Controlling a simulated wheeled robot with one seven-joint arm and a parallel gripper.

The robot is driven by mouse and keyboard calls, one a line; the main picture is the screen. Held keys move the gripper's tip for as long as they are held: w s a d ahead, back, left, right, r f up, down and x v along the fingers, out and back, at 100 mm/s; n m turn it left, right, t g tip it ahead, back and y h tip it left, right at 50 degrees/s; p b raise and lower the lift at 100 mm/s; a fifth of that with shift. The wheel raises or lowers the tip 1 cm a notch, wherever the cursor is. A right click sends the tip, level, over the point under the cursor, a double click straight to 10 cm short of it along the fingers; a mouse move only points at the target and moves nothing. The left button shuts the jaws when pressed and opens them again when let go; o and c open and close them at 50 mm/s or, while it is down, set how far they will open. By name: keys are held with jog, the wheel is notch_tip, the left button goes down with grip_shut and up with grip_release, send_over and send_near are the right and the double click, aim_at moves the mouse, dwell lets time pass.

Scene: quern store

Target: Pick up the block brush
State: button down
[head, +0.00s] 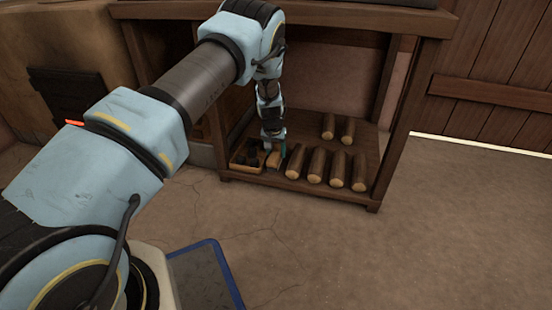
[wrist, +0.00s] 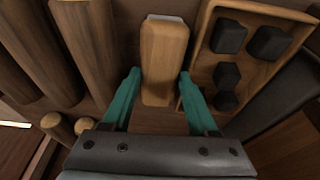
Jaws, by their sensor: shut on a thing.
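The block brush (wrist: 164,58) is a tan wooden block with rounded edges and a pale strip at its far end. In the wrist view it lies between the two teal fingers of my gripper (wrist: 160,76), which is shut on it. In the head view my gripper (head: 273,148) reaches down into the low wooden shelf, and the brush (head: 273,160) shows small at its tip. The brush is beside a wooden tray, close to its wall. Its underside is hidden, and I cannot tell whether it is clear of the shelf board.
The wooden tray (wrist: 196,88) holds several dark blocks, right of the brush in the wrist view. Several logs (head: 316,165) lie on the shelf board right of my gripper in the head view. Shelf posts (head: 391,125) and the top frame the opening. Floor at right is clear.

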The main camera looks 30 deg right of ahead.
aim_at(276, 154)
notch_tip(276, 154, up, 10)
jog(key=p, duration=0.4)
jog(key=shift+p, duration=0.35)
